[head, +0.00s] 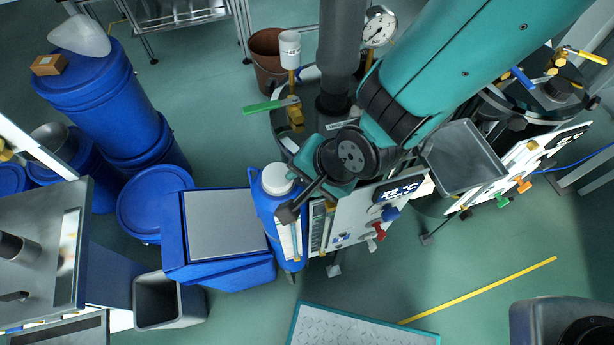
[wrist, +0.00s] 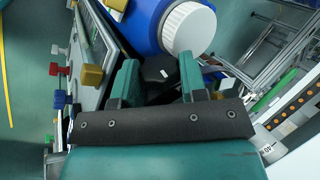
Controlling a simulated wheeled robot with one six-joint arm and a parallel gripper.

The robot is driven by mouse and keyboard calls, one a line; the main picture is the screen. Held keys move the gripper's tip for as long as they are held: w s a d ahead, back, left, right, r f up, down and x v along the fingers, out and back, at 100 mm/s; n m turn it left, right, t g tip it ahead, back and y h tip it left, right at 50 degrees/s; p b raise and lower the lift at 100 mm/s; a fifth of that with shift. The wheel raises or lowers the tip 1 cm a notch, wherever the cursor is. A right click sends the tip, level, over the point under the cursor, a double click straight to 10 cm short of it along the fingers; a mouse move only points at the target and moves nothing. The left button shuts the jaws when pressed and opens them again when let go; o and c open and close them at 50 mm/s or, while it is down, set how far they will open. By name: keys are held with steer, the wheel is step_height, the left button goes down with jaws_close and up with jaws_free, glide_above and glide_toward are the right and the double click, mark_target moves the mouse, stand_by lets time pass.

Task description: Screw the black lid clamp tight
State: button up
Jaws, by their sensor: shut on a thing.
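In the wrist view, my gripper (wrist: 158,82) has its two teal fingers on either side of a dark part, which I take to be the black lid clamp (wrist: 156,70). The gripper is shut on it. Only the clamp's top, with a small white mark, shows between the fingers; the rest is hidden. In the head view, my teal arm reaches down from the upper right to a spot above the vessel beside the panel. The fingertips and the clamp cannot be made out clearly there.
A blue bottle with a white cap (head: 277,180) stands close beside my wrist; its cap also shows in the wrist view (wrist: 188,28). A white panel (head: 350,222) with a display and coloured knobs is close by. A green-handled valve (head: 270,105) and a gauge (head: 379,27) stand behind.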

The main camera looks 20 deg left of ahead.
steer(key=shift+d+f+y+b, duration=0.1)
steer(key=shift+f+y+b, duration=0.25)
steer(key=shift+y+b, duration=0.55)
steer(key=shift+r+b, duration=0.3)
steer(key=shift+b, duration=0.15)
steer(key=shift+t, duration=0.3)
steer(key=o, duration=0.6)
steer(key=shift+o, duration=0.2)
steer(key=b+v, duration=0.5)
steer(key=v, duration=1.2)
steer(key=shift+d, duration=0.25)
